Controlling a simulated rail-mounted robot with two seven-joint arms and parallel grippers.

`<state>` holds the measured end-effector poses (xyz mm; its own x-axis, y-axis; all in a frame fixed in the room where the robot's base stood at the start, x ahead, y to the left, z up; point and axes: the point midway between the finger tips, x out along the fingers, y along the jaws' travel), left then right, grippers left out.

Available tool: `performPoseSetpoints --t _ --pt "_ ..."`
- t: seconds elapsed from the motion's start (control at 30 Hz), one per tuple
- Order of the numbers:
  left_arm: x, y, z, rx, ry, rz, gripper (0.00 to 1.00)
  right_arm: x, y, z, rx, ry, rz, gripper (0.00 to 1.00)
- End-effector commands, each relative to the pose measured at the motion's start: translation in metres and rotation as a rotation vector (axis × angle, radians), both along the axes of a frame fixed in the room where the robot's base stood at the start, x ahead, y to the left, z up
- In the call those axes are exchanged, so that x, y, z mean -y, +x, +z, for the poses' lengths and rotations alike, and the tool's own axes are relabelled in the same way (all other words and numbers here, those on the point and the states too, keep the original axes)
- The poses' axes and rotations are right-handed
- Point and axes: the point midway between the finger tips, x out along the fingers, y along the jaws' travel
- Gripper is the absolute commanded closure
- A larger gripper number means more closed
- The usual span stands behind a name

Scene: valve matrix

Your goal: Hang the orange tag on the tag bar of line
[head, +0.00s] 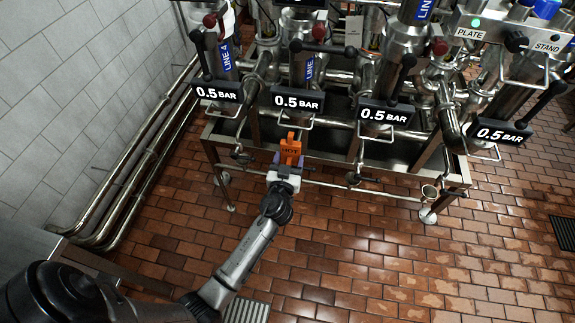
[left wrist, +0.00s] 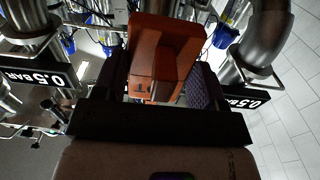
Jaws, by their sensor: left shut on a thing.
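The orange tag (head: 290,149), marked HOT, is upright in the jaws of my left gripper (head: 288,167), near the second 0.5 BAR sign from the left. In the left wrist view the orange tag (left wrist: 165,58) fills the space between the two dark fingers of the left gripper (left wrist: 160,88). A thin metal bar (head: 311,124) hangs below that second sign, just above and behind the tag. I cannot tell whether the tag touches it. The blue label of this line (head: 309,68) is partly hidden. My right gripper is not in view.
Several 0.5 BAR signs (head: 217,92) stand in a row with similar bars under them. Steel pipes and dark handles (head: 322,48) crowd behind. A low frame rail (head: 372,194) crosses below the tag. Open tiled floor (head: 390,260) lies in front.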

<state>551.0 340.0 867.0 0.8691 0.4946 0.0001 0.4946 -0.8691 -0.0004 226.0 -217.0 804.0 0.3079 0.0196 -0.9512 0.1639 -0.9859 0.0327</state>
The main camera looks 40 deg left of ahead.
Motion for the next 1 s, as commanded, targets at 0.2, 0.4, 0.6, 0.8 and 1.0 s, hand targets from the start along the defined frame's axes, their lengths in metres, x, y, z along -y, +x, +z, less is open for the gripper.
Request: performPoseSetpoints --t 0.2,0.4,0.6,0.8,1.0 --pt "-0.009 0.015 0.001 0.000 0.001 0.001 0.66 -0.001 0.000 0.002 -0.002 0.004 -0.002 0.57" --pt "-0.016 0.029 0.001 0.000 0.001 0.000 0.66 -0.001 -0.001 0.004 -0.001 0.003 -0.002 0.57" --pt "-0.023 0.041 0.001 0.000 0.001 0.000 0.66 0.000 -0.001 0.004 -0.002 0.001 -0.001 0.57" --pt "-0.027 0.048 -0.006 0.000 -0.001 0.000 0.66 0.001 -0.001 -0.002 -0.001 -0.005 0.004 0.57" --pt "-0.027 0.048 -0.011 0.000 -0.002 0.001 0.66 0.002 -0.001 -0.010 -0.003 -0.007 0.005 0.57"
